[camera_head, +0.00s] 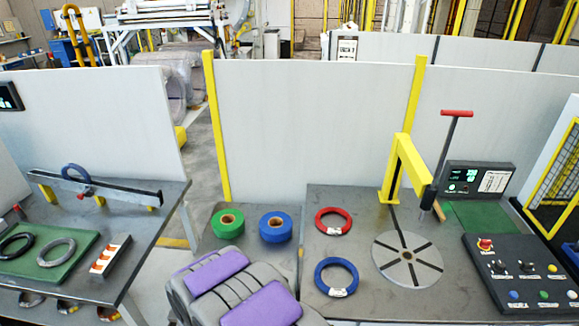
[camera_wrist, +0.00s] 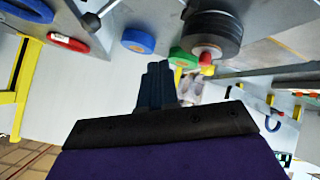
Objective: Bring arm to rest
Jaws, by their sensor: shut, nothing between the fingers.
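My gripper (camera_wrist: 157,66) shows in the wrist view with its two dark fingers together and nothing between them. It points into open space, apart from the table and everything on it. In the head view, grey and purple parts of my own body fill the bottom middle, in front of the tables. The fingers cannot be made out in that view.
The right table (camera_head: 330,195) bears a red coil (camera_head: 333,221), a blue coil (camera_head: 336,277), a slotted disc (camera_head: 407,259), a yellow post (camera_head: 395,170) and a button panel (camera_head: 527,275). Green tape (camera_head: 228,224) and blue tape (camera_head: 275,227) lie left of them. A left table (camera_head: 150,222) holds dark rings.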

